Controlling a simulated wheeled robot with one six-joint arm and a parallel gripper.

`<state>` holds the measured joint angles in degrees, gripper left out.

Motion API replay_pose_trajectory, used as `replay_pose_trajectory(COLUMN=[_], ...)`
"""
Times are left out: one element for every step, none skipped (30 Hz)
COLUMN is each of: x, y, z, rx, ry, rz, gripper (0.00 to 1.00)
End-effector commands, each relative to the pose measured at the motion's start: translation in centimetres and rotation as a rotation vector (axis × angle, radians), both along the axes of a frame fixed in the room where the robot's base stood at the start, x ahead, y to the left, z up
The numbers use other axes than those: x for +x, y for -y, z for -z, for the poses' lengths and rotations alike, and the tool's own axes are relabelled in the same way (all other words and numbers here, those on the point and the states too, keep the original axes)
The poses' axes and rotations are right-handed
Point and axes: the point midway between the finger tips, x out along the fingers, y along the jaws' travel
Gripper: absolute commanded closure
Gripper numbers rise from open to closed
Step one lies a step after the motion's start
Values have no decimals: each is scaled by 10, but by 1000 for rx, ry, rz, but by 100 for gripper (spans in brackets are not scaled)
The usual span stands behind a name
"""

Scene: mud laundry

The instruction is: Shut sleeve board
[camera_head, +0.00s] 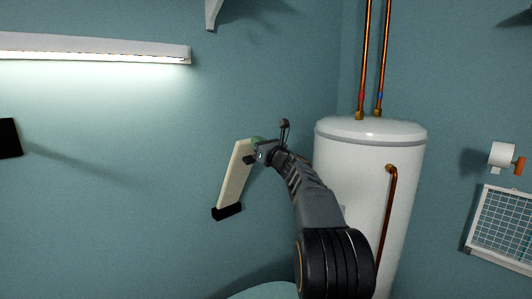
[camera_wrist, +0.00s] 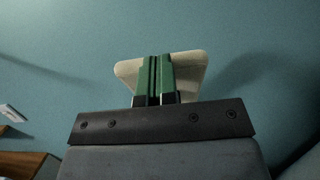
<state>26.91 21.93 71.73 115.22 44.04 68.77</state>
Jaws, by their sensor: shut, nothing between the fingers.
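The sleeve board (camera_head: 236,175) is a long cream board on the teal wall. Its lower end sits at a black bracket (camera_head: 227,212), and it stands up from there, leaning right at the top. My gripper (camera_head: 257,143) is at the board's upper end, and its green fingers are shut with nothing between them. In the wrist view the fingers (camera_wrist: 158,60) lie in front of the cream board (camera_wrist: 190,72), hiding its middle. I cannot tell whether they touch it.
A white water tank (camera_head: 350,165) with copper pipes (camera_head: 370,60) stands right of the board, close behind my arm. A lit lamp (camera_head: 95,50) is on the wall at upper left. A wire rack (camera_head: 505,228) and a white roll (camera_head: 501,155) are at far right.

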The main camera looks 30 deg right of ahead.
Motion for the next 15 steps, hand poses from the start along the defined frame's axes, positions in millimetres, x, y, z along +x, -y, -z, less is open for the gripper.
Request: replay_pose_trajectory(x=[9, 13, 19, 24, 28, 33, 37, 41, 46, 49, 53, 57, 60, 62, 65], y=[-3, -5, -7, -9, -12, -15, -17, -19, -22, -24, -26, -28, -29, -31, -33], z=[-10, -13, -17, -18, -21, -24, -26, -27, -30, -31, -33, -35, -35, -37, -38], rx=[0, 0, 0, 0, 0, 1, 0, 0, 0, -1, 0, 0, 1, -1, 0], ry=[1, 0, 1, 0, 1, 1, 1, 0, 1, 1, 1, 1, 1, 1, 1], rz=[-2, -2, -4, -4, -6, -9, -10, -11, -14, -16, -17, -17, -19, -20, -22], gripper=[100, 100, 100, 100, 100, 100, 100, 100, 100, 100, 100, 100, 100, 100, 100])
